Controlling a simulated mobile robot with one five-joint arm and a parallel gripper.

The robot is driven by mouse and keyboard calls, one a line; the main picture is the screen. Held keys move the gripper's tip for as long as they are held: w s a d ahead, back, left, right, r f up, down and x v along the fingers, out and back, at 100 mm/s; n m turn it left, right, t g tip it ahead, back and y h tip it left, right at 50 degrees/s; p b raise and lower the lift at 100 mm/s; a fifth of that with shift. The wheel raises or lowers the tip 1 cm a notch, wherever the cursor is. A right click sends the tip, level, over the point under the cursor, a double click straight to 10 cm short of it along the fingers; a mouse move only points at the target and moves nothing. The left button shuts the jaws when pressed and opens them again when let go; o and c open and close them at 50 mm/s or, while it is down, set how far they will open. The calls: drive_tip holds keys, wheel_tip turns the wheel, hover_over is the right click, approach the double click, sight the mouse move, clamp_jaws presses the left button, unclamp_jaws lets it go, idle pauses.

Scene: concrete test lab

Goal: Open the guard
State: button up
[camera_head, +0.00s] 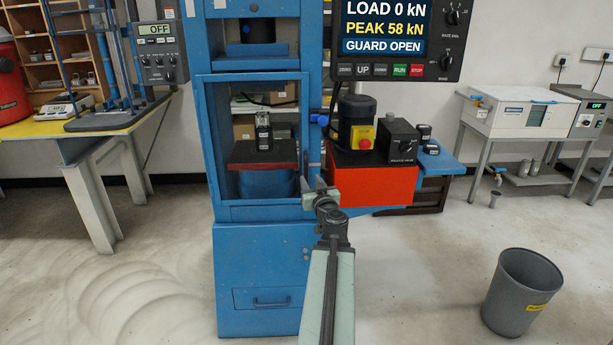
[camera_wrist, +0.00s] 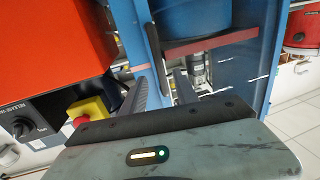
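The blue testing machine (camera_head: 258,212) stands in the middle of the head view, and its display (camera_head: 396,35) reads "GUARD OPEN". Its chamber front looks unobstructed; I cannot make out a separate guard panel there. My gripper (camera_head: 318,190) is at the chamber's lower right post, beside the red box. In the wrist view its two dark fingers (camera_wrist: 163,92) are apart, with the blue post (camera_wrist: 148,45) beyond them. I see nothing held between them. The fingertips are small and partly hidden in the head view.
A red box (camera_head: 372,184) with an emergency stop button (camera_head: 362,138) and a dark control box (camera_head: 396,143) sits right of the chamber. A grey bin (camera_head: 524,290) stands at front right. A yellow-topped table (camera_head: 75,122) is at left.

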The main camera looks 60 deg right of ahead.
sight(306, 173)
drive_tip(key=x, duration=0.7)
drive_tip(key=shift+a, duration=0.1)
clamp_jaws()
idle(1.0)
